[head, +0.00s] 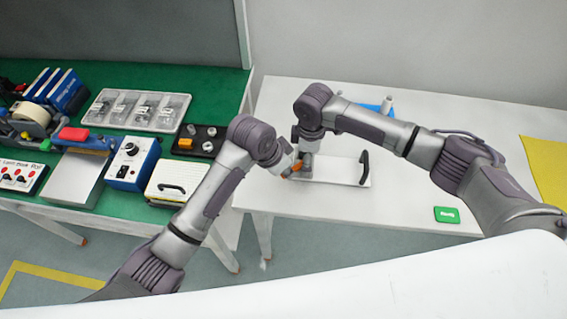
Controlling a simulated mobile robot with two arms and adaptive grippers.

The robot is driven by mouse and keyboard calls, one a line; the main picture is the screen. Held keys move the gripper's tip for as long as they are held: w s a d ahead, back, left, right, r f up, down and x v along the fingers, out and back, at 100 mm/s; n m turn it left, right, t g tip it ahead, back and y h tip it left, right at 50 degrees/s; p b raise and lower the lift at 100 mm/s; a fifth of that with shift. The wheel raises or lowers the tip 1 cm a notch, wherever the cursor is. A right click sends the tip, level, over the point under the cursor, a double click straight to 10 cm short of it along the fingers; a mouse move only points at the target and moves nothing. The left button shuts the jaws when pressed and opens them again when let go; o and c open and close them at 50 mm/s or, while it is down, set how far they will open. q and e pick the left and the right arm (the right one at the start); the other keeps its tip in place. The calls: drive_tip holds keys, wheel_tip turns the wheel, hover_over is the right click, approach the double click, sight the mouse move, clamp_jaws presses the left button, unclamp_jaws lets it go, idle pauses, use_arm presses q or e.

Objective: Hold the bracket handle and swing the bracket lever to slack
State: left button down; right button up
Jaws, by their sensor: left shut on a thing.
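The bracket is mostly hidden where both my grippers meet, at the left end of a white plate (335,172) on the white table. Small orange parts (297,167) show there; I cannot tell lever from handle clearly. My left gripper (287,168) reaches in from the left and is shut on what seems to be the bracket handle, which its fingers hide. My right gripper (304,168) points down close beside it, at the plate's left end. Its fingers are too small and covered to tell whether they are open.
A black handle (364,167) stands at the plate's right end. Blue and pale objects (380,106) stand behind my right arm. A green label (447,214) lies near the front edge. A green bench (125,199) at left holds boxes and devices.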

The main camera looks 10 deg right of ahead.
use_arm(q)
drive_tip(key=n, duration=0.1)
drive_tip(key=s+d+n+t, duration=0.1)
drive_tip(key=n, duration=0.1)
drive_tip(key=n+y, duration=0.1)
drive_tip(key=shift+s+d, duration=0.25)
drive_tip(key=shift+s, duration=0.15)
drive_tip(key=shift+s+d+r+n+t, duration=0.1)
drive_tip(key=shift+s+d+n+t, duration=0.15)
drive_tip(key=shift+n, duration=0.35)
drive_tip(key=shift+d, duration=0.1)
drive_tip(key=c, duration=1.2)
unclamp_jaws()
drive_tip(key=shift+o, duration=0.4)
drive_tip(key=shift+w+a, duration=0.1)
drive_tip(key=shift+a, duration=0.1)
drive_tip(key=shift+a+r, duration=0.1)
drive_tip(key=shift+r, duration=0.15)
drive_tip(key=v, duration=1.1)
drive_tip(key=shift+s+r, duration=0.2)
